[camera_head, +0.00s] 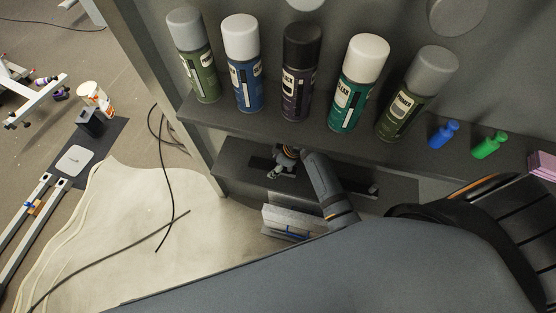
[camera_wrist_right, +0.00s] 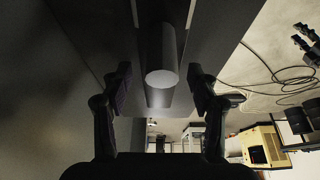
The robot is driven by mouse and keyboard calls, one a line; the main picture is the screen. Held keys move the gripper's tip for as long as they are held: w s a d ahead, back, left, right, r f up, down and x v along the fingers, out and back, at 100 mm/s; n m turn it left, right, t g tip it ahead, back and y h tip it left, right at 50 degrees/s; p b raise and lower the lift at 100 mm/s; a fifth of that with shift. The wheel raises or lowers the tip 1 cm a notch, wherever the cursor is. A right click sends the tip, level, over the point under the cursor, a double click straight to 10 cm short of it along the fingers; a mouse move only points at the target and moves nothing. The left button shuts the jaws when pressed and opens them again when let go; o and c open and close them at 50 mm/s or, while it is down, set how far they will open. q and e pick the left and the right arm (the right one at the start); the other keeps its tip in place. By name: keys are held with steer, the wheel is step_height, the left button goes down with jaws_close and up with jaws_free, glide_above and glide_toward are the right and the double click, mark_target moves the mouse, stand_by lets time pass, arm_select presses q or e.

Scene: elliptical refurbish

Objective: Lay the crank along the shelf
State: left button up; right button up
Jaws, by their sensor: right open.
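My right gripper (camera_head: 278,171) is at the lower shelf (camera_head: 232,172), under the row of cans. In the right wrist view its two fingers (camera_wrist_right: 160,88) are spread apart. A grey cylindrical part (camera_wrist_right: 161,58), which looks like part of the crank, lies between them, with a visible gap on each side. In the head view a dark strip lies along the lower shelf and a small light piece (camera_head: 374,190) shows at its right end. I cannot tell whether these belong to the crank; my right arm hides the middle. My left gripper is not in view.
Several spray cans (camera_head: 300,75) stand on the upper shelf (camera_head: 270,128), with a blue bottle (camera_head: 443,134) and a green bottle (camera_head: 489,145) to their right. A grey block-like item (camera_head: 292,220) is below the lower shelf. Black cables (camera_head: 168,215) lie on the floor at left.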

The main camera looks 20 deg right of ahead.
steer(key=shift+r, duration=0.3)
steer(key=s+d, duration=0.2)
steer(key=d, duration=0.1)
steer(key=s+d+b, duration=0.1)
steer(key=s+d, duration=0.1)
steer(key=d, duration=0.1)
steer(key=s+d, duration=0.2)
steer(key=d, duration=0.1)
steer(key=shift+r+b, duration=0.35)
steer(key=shift+b, duration=0.05)
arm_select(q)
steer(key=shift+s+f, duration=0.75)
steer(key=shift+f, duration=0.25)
arm_select(e)
steer(key=shift+s+d+r, duration=0.1)
steer(key=shift+s+d, duration=0.35)
steer(key=shift+d, duration=0.2)
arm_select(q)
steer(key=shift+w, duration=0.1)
